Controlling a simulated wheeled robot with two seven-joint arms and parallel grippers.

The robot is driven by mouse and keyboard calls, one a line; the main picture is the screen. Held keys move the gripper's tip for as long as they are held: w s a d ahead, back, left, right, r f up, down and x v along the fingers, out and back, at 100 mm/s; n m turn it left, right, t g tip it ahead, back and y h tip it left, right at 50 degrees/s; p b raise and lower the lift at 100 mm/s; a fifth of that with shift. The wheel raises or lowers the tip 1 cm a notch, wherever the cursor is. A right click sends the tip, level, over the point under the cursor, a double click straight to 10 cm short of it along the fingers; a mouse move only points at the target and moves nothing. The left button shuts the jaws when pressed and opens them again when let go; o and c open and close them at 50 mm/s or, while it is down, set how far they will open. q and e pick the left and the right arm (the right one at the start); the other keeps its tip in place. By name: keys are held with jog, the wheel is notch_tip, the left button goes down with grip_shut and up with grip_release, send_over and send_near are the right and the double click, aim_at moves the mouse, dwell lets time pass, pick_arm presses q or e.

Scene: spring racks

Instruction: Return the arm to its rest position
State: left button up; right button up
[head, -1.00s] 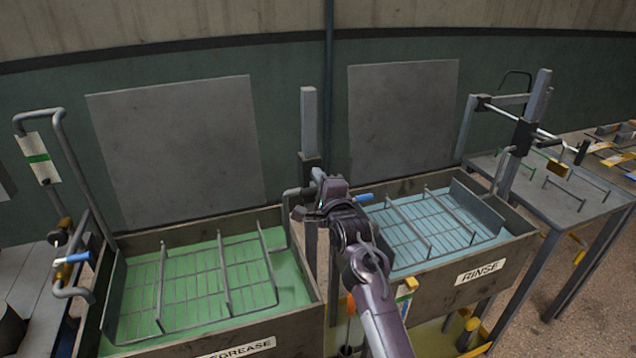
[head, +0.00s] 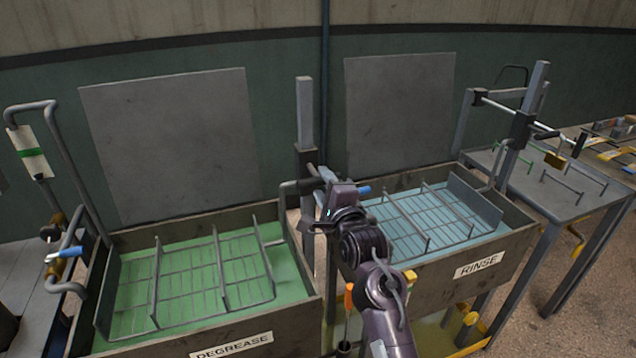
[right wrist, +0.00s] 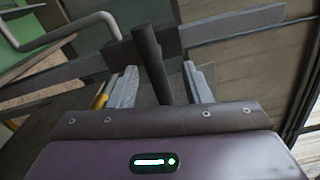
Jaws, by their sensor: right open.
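My right arm comes in from the bottom of the head view, and its right gripper (head: 318,212) is between the two tanks, by the grey post (head: 304,120). In the right wrist view the two grey fingers (right wrist: 161,88) stand apart. A dark round bar (right wrist: 150,62) shows between them; I cannot tell whether it touches a finger. My left gripper is in neither view.
The degrease tank (head: 230,343) with a rack (head: 218,270) in green liquid is on the left. The rinse tank (head: 440,281) with a rack in blue liquid is on the right. A blue-tipped lever (head: 364,190) is close beside my right wrist. A grey table (head: 560,205) stands further right.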

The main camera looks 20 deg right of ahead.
jog(key=shift+s, duration=0.7)
